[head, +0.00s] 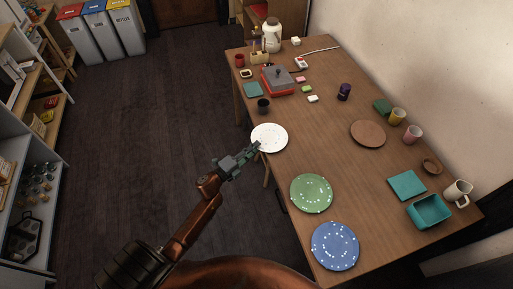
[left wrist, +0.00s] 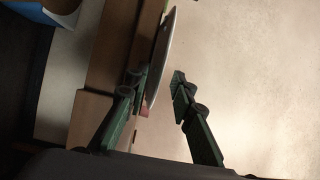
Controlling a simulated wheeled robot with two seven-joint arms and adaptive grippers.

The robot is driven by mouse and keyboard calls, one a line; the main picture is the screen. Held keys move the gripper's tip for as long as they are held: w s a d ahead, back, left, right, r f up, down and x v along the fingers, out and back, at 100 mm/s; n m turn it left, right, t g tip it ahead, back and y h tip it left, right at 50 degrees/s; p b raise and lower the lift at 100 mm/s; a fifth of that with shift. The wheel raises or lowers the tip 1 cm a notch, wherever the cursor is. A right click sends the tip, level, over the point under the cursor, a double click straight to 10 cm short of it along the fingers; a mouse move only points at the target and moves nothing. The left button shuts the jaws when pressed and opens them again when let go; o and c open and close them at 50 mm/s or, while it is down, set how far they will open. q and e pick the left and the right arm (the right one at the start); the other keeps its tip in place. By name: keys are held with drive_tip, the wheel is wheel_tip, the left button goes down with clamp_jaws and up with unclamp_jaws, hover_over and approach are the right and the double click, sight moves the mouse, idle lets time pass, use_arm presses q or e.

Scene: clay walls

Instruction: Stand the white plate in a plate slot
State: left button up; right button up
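The white plate (head: 269,137) lies flat at the left edge of the wooden table in the head view. My left gripper (head: 257,147) is at the plate's near left rim. In the left wrist view the plate (left wrist: 160,58) shows nearly edge-on, its rim reaching between the fingers of my left gripper (left wrist: 160,85). The fingers are apart: one is close against or touching the plate, and a clear gap separates the other from it. My right gripper is not in view. I cannot make out a plate slot in either view.
The table (head: 330,130) also holds a green plate (head: 311,194), a blue plate (head: 335,246), a brown plate (head: 368,133), a dark cup (head: 263,106) and a red-and-grey device (head: 277,80). Shelves (head: 25,190) stand at the left, bins (head: 101,30) at the back. The floor between is clear.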

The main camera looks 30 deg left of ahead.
use_arm(q)
drive_tip(key=shift+w, duration=0.1)
drive_tip(key=shift+c, duration=0.4)
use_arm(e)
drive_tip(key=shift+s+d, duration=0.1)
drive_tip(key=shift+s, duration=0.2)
use_arm(q)
drive_tip(key=c, duration=0.4)
clamp_jaws()
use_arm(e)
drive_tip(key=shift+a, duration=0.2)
use_arm(q)
drive_tip(key=shift+r, duration=0.1)
drive_tip(key=s+a+r+p, duration=0.1)
drive_tip(key=s+r+p, duration=0.2)
drive_tip(key=s, duration=0.4)
drive_tip(key=s+a+r+p, duration=0.2)
drive_tip(key=s+r+p, duration=0.2)
drive_tip(key=s+p, duration=0.2)
drive_tip(key=shift+s+a+r, duration=0.2)
drive_tip(key=shift+s, duration=0.15)
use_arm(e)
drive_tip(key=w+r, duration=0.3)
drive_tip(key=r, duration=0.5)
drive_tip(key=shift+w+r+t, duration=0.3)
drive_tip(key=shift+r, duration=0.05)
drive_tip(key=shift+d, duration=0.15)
